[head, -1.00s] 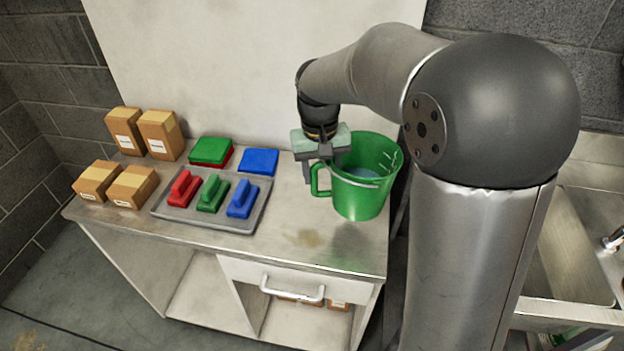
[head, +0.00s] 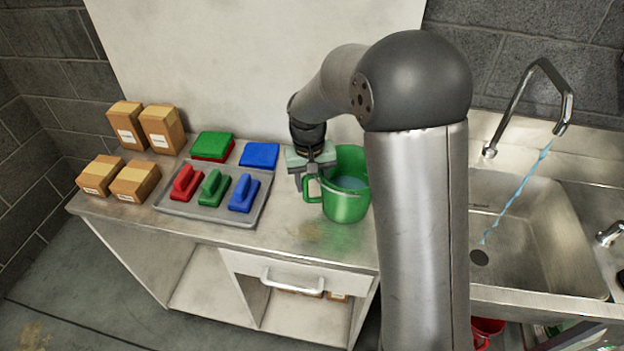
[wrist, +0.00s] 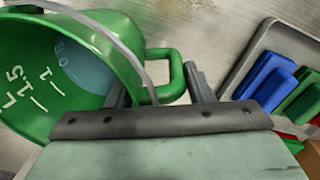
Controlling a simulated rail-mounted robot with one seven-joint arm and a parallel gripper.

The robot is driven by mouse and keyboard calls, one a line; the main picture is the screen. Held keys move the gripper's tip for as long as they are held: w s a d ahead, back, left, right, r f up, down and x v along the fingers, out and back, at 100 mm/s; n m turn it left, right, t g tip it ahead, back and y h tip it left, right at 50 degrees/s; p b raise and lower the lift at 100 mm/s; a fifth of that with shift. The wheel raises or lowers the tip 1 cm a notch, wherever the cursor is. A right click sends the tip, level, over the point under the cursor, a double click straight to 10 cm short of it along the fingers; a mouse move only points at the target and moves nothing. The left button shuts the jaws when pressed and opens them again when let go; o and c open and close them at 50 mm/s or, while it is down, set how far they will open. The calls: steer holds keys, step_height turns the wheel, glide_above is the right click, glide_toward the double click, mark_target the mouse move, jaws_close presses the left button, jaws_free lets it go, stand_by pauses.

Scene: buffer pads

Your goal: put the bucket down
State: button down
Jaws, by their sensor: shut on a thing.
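The green bucket (head: 345,207) is upright at the right end of the counter (head: 290,232), partly hidden behind my arm. It holds bluish water (head: 350,183). I cannot tell whether its base touches the counter or is just above it. My gripper (head: 311,184) is at the bucket's left side, shut on its green side handle. In the wrist view, the bucket (wrist: 125,38) fills the upper left, with litre marks inside. The two fingers of my gripper (wrist: 160,80) are on either side of the handle (wrist: 174,72).
A grey tray (head: 212,211) with red, green and blue handled pads lies left of the bucket. Flat green (head: 212,145) and blue (head: 259,155) pads are behind it. Several cardboard boxes (head: 135,180) stand far left. A sink (head: 540,230) with running water is right.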

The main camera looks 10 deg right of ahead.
steer(key=c, duration=0.7)
jaws_free()
steer(key=shift+f, duration=0.1)
steer(key=r, duration=0.4)
steer(key=r+b, duration=0.1)
steer(key=r, duration=0.6)
steer(key=shift+a+r, duration=0.3)
steer(key=shift+r, duration=0.1)
steer(key=shift+s+r, duration=0.1)
steer(key=shift+r, duration=0.15)
steer(key=shift+m+t+y, duration=0.3)
steer(key=shift+m, duration=0.1)
steer(key=s+d+f, duration=0.2)
steer(key=s+d, duration=0.1)
steer(key=s, duration=0.5)
steer(key=s+d+f, duration=0.1)
steer(key=s+d, duration=0.2)
steer(key=s, duration=0.6)
steer(key=s+d+f, duration=0.2)
steer(key=s+d, duration=0.1)
steer(key=s, duration=0.6)
steer(key=shift+s+d+f, duration=0.15)
steer(key=shift+d+f, duration=0.15)
steer(key=shift+f, duration=0.05)
